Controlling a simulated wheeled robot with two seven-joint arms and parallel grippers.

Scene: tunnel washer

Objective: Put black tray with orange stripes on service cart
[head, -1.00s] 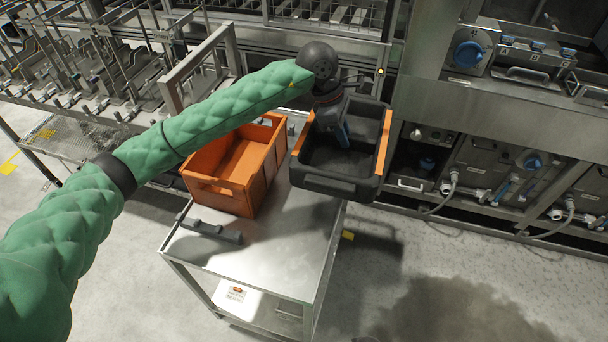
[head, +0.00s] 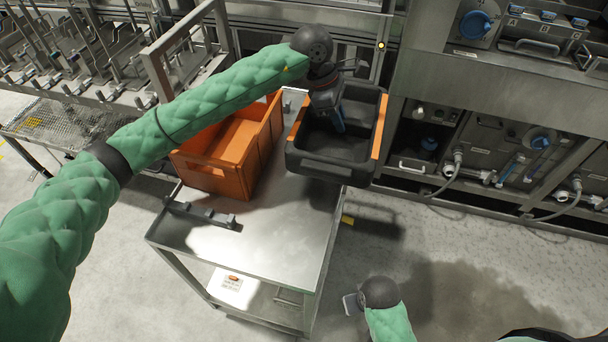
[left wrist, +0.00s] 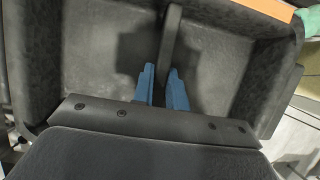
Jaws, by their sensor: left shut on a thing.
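The black tray with orange stripes (head: 330,168) is over the back right part of the service cart (head: 285,244) in the head view, overhanging its right edge. Whether it touches the cart top I cannot tell. My left gripper (head: 337,122) reaches down into the tray. In the left wrist view its blue fingers (left wrist: 163,88) are at the tray's thin middle divider (left wrist: 171,40), shut on the tray. An orange stripe (left wrist: 268,9) shows at the top there. My right gripper (head: 350,304) is low in the head view, right of the cart, apparently empty; its fingers are unclear.
An orange crate (head: 212,178) stands on the cart, left of the tray. A grey bracket-like strip (head: 203,216) lies in front of it. The cart's front top is clear. Washer machinery (head: 490,130) with hoses stands behind and to the right.

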